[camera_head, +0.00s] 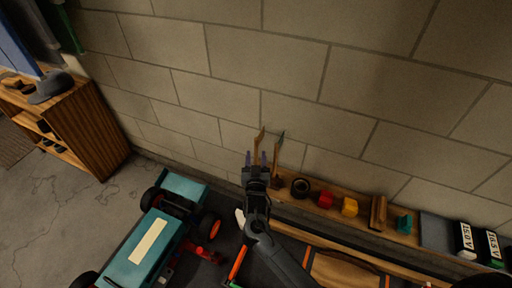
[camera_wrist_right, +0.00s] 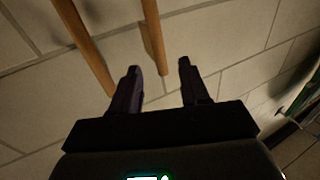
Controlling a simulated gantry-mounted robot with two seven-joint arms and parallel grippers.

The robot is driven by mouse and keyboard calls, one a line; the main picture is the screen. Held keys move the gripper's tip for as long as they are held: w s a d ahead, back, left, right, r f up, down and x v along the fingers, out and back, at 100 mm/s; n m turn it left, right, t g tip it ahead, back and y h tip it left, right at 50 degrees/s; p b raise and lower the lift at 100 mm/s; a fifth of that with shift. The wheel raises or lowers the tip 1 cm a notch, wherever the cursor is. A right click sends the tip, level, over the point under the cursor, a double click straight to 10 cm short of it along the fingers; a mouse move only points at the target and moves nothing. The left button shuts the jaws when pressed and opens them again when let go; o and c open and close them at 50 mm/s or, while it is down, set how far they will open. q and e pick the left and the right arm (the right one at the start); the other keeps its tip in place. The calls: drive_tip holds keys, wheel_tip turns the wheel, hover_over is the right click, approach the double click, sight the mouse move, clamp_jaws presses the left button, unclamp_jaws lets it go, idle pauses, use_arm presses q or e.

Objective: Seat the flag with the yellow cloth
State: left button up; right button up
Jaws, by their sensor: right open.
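My right gripper (camera_head: 256,158) is open and empty in front of the block wall, its fingers pointing up the picture. Two thin wooden poles stand close by: one pole (camera_head: 259,143) just beyond the fingertips, the other pole (camera_head: 278,151) to its right, with a dark teal bit at its top. The right wrist view shows two poles, a left one (camera_wrist_right: 86,47) outside the left finger and another (camera_wrist_right: 154,38) whose lower end shows between and beyond the fingertips of the open right gripper (camera_wrist_right: 160,72). I cannot make out any yellow cloth. My left gripper is not in view.
A wooden shelf (camera_head: 369,230) along the wall holds a black wheel (camera_head: 300,187), a red piece (camera_head: 325,199), a yellow piece (camera_head: 349,207) and number plates (camera_head: 466,240). A teal racecar (camera_head: 136,262) stands at lower left. A wooden cabinet (camera_head: 92,128) is at far left.

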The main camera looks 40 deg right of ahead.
drive_tip(key=shift+p+v, duration=0.55)
drive_tip(key=shift+v, duration=2.1)
